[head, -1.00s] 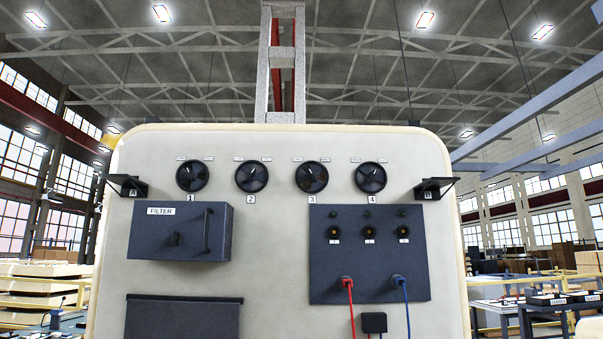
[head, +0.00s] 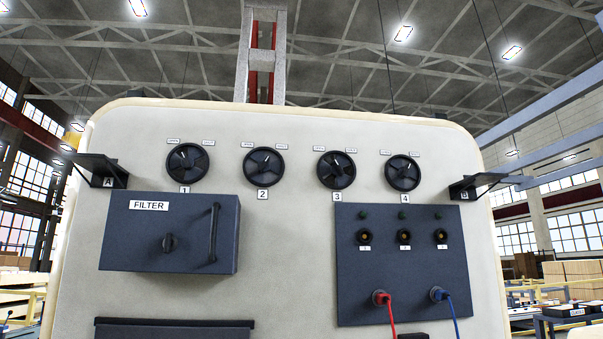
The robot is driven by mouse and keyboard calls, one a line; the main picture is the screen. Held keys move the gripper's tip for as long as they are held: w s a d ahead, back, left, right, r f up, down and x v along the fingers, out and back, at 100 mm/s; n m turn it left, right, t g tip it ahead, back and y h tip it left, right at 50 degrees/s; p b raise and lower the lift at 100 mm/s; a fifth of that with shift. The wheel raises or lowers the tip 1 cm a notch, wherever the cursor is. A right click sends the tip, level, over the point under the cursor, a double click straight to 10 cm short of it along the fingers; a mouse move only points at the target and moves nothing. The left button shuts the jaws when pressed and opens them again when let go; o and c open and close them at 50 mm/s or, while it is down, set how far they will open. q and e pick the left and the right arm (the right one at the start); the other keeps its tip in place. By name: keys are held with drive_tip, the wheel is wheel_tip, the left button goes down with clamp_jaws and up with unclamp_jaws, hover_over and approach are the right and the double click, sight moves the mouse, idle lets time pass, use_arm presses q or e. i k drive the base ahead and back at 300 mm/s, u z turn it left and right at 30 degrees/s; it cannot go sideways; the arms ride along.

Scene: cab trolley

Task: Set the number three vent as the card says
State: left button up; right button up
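The number three vent (head: 336,170) is a round black dial with vanes, high on the cream cab panel (head: 290,240). It is third from the left in a row, above a label reading 3. Two small white labels sit above its left and right edges, too small to read. A white pointer mark seems to lie near its top; its exact setting is hard to tell. Vent 1 (head: 187,167), vent 2 (head: 265,173) and vent 4 (head: 402,173) look alike. No card is clearly seen. Neither of my grippers is in view.
A dark FILTER box (head: 170,233) with a knob and handle juts out below vents 1 and 2. A dark socket panel (head: 400,265) holds a red plug (head: 381,299) and a blue plug (head: 438,294). Black shelves A (head: 98,168) and B (head: 474,186) stick out at the sides.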

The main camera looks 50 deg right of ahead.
sight(337, 168)
drive_tip(key=z, duration=0.65)
drive_tip(key=i, duration=0.95)
drive_tip(key=z, duration=0.95)
